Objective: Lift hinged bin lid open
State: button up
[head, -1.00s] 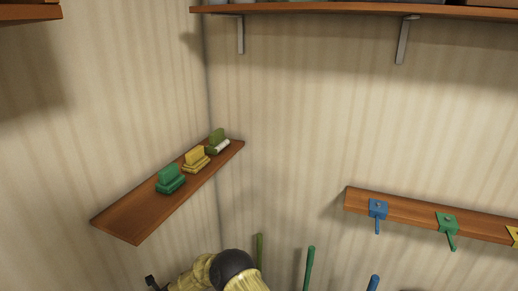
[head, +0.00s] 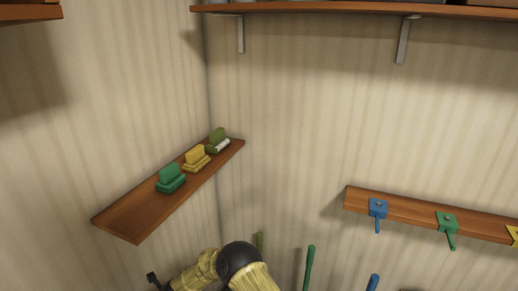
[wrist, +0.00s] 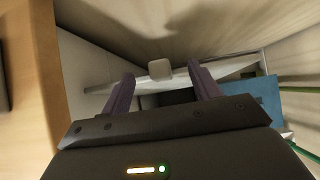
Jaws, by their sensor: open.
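In the wrist view my gripper (wrist: 162,90) is open, with its two dark purple fingers spread apart. A small pale rounded block (wrist: 160,69), perhaps a lid handle, shows beyond the fingertips and between them. It sits by a long whitish edge (wrist: 226,70) that runs across the view. A dark gap shows below this edge. I cannot tell for sure which surface is the bin lid, or whether the fingers touch the block. The bin is not recognisable in the head view.
A brown wooden surface (wrist: 42,60) stands close on the left in the wrist view, and a blue panel (wrist: 258,98) on the right. In the head view a shelf (head: 120,222) holds brushes, and a rack (head: 408,212) with coloured clips hangs on the wall.

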jog(key=shift+p+v, duration=0.45)
jog(key=shift+v, duration=2.05)
jog(key=d+r+n+h, duration=0.2)
jog(key=d+r+n, duration=0.6)
jog(key=d, duration=0.5)
jog(key=d+r+n+h, duration=0.1)
jog(key=d+r+n, duration=0.6)
jog(key=d+r, duration=0.45)
jog(key=s+d+r+n+h, duration=0.2)
jog(key=s+d+r+n, duration=0.1)
jog(key=s+d, duration=0.5)
jog(key=s+d+r+n+h, duration=0.1)
jog(key=s+d+r+n, duration=0.3)
jog(key=s+d, duration=0.4)
jog(key=d, duration=0.7)
jog(key=shift+s+d+r+h, duration=0.25)
jog(key=shift+r+h, duration=0.15)
